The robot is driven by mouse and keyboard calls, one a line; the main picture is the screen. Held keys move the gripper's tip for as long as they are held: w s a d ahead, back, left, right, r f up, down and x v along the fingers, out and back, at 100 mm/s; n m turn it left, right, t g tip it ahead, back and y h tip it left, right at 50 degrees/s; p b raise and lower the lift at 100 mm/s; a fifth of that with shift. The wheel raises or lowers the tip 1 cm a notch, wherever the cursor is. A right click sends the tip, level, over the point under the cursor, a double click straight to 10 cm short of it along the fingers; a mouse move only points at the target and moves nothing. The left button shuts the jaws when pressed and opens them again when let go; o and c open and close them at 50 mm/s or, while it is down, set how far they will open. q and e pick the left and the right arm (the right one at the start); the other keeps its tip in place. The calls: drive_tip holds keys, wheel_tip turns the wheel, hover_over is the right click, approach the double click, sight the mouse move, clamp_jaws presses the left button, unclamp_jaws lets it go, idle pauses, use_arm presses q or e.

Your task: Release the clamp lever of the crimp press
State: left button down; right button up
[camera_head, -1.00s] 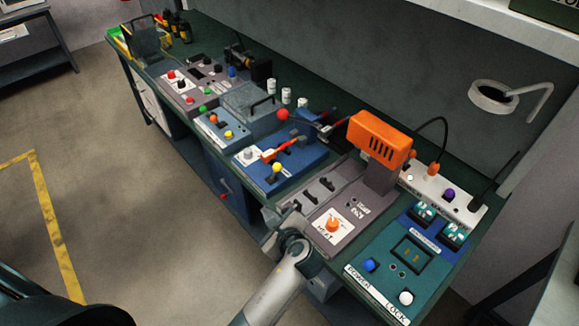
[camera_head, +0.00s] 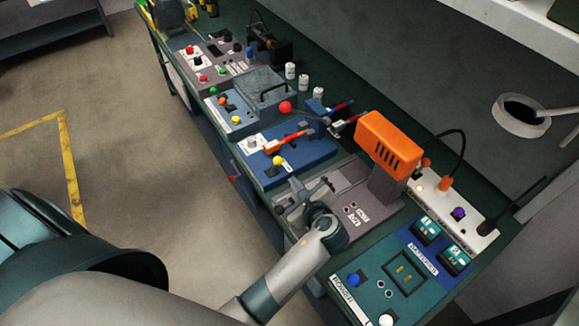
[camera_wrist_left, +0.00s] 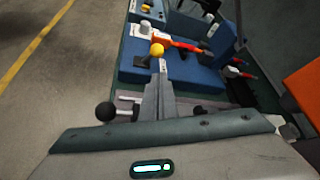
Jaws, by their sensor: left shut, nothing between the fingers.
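The crimp press is a blue unit (camera_head: 318,153) in the middle of the bench. It carries a red-orange lever (camera_head: 288,142), a yellow ball knob (camera_head: 278,160) and a white dial. In the left wrist view the blue base (camera_wrist_left: 130,69), the lever (camera_wrist_left: 184,44) and the yellow knob (camera_wrist_left: 157,50) lie beyond my fingers. A red ball (camera_head: 285,107) stands behind the press. My left gripper (camera_head: 297,185) is shut and empty, just in front of the press, apart from the lever. Its fingers (camera_wrist_left: 157,82) point toward the yellow knob. My right gripper is not in view.
An orange box-shaped heater head (camera_head: 388,145) rises to the right of the press. A teal panel (camera_head: 360,285) lies at the near right. A black ball on a rod (camera_wrist_left: 106,112) shows beside my fingers in the wrist view. Other control units fill the far bench.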

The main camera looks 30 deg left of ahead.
sight(286, 174)
use_arm(q)
drive_tip(key=shift+s, duration=0.1)
drive_tip(key=shift+a, duration=0.1)
drive_tip(key=shift+w+a+f, duration=0.2)
drive_tip(key=shift+w, duration=0.3)
drive_tip(key=p+x, duration=0.2)
drive_tip(key=x, duration=0.5)
drive_tip(key=shift+w+a+f+p, duration=0.1)
drive_tip(key=shift+w+a+p, duration=0.2)
drive_tip(key=shift+p, duration=0.1)
drive_tip(key=shift+w+a+f, duration=0.3)
drive_tip(key=shift+a+f, duration=0.05)
drive_tip(key=shift+a, duration=0.05)
